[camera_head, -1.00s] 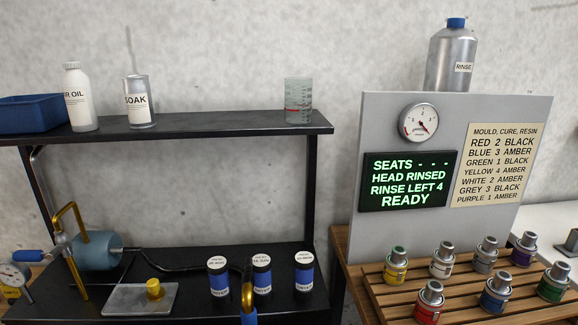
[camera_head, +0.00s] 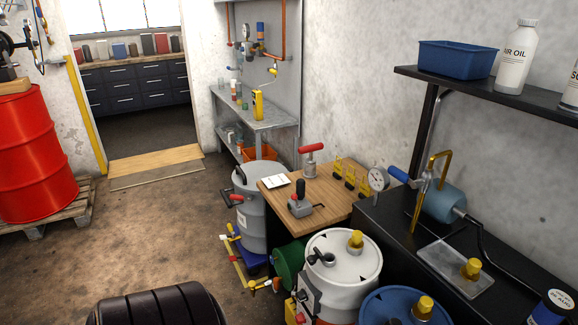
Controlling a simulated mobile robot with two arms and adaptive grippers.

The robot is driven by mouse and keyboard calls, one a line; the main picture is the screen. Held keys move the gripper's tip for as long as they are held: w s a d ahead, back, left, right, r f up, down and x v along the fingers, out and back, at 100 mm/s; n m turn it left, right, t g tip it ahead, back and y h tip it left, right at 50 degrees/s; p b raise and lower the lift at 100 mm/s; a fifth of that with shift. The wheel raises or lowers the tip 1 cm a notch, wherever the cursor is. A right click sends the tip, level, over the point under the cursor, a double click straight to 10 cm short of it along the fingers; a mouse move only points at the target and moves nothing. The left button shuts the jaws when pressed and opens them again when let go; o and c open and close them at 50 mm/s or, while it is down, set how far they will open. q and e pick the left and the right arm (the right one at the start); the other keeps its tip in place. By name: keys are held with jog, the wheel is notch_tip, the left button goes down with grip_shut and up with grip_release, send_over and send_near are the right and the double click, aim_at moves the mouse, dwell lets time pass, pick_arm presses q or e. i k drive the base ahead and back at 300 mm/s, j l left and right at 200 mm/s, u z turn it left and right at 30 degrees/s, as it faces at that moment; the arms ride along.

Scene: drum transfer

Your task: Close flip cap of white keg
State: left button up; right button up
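The white keg (camera_head: 343,277) stands in the lower middle of the head view, its round top seen from above. A yellow fitting (camera_head: 355,241) stands up near the far right of its top. A dark grey fitting (camera_head: 321,258) sits toward the left of the top. I cannot tell which of these is the flip cap, or whether it is open. The keg's lower part is cut off by the frame. Neither of my grippers is in view.
A blue drum (camera_head: 388,308) with a yellow fitting stands right of the keg, a grey drum (camera_head: 250,220) behind it. A wooden-topped bench (camera_head: 327,193) adjoins them. A red drum (camera_head: 35,150) stands on a pallet at left. The floor (camera_head: 150,235) between is open.

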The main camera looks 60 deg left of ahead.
aim_at(312, 259)
jog(key=u, duration=1.3)
jog(key=k+j, duration=0.3)
jog(key=j, duration=0.2)
